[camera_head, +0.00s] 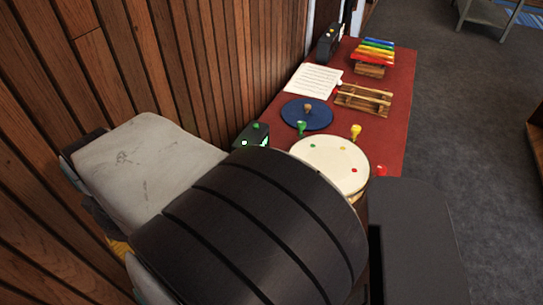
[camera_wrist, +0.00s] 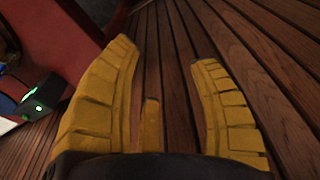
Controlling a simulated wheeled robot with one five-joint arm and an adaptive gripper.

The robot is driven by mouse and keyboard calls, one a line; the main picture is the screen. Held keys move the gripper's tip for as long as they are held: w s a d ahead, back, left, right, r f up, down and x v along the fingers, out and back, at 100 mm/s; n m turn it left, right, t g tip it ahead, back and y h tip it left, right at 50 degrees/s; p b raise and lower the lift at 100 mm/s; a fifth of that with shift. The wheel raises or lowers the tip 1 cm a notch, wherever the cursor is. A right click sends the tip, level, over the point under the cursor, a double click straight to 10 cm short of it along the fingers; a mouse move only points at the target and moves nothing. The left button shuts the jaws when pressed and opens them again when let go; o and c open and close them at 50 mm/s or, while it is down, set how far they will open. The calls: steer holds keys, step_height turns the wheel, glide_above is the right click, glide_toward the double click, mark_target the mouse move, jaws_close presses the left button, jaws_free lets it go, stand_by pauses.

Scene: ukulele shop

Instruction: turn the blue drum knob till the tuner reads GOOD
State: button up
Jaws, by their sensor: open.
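A drum (camera_head: 330,165) with a cream top stands on the red table, partly covered by my dark arm. Green (camera_head: 301,127), yellow (camera_head: 355,131) and red (camera_head: 381,171) knobs show at its rim. No blue knob can be made out in the head view; that side of the drum is behind my arm. The tuner, a small dark box (camera_head: 252,136) with green lights, stands left of the drum by the wall. It also shows at the left of the wrist view (camera_wrist: 42,97); its reading is illegible. My gripper (camera_wrist: 166,54) has its yellow fingers spread, with only wood panelling between them.
The panelled wall (camera_head: 215,60) runs close along the left. On the red table (camera_head: 398,118) are a blue disc (camera_head: 305,115), white sheets (camera_head: 313,80), a wooden rack (camera_head: 363,99) and a colourful xylophone (camera_head: 374,53).

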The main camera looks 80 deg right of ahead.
steer(key=s+d+f+m, duration=0.2)
steer(key=s+d+m, duration=0.4)
steer(key=d, duration=0.6)
steer(key=s+d+f+m+g, duration=0.1)
steer(key=s+d+f+m, duration=0.2)
steer(key=s+d+m, duration=0.4)
steer(key=s+d+f+m+y, duration=0.1)
steer(key=s+d+f+m, duration=0.2)
steer(key=d, duration=1.4)
steer(key=shift+s+d+m+g+p, duration=0.1)
steer(key=shift+s+m+g+p, duration=0.25)
steer(key=shift+s+m, duration=1.7)
steer(key=shift+w+d+r+m, duration=0.25)
steer(key=shift+w+m, duration=0.1)
steer(key=shift+m, duration=0.5)
steer(key=shift+d+r+m, duration=0.1)
steer(key=shift+r+m, duration=0.05)
steer(key=shift+m, duration=0.95)
steer(key=shift+f, duration=3.7)
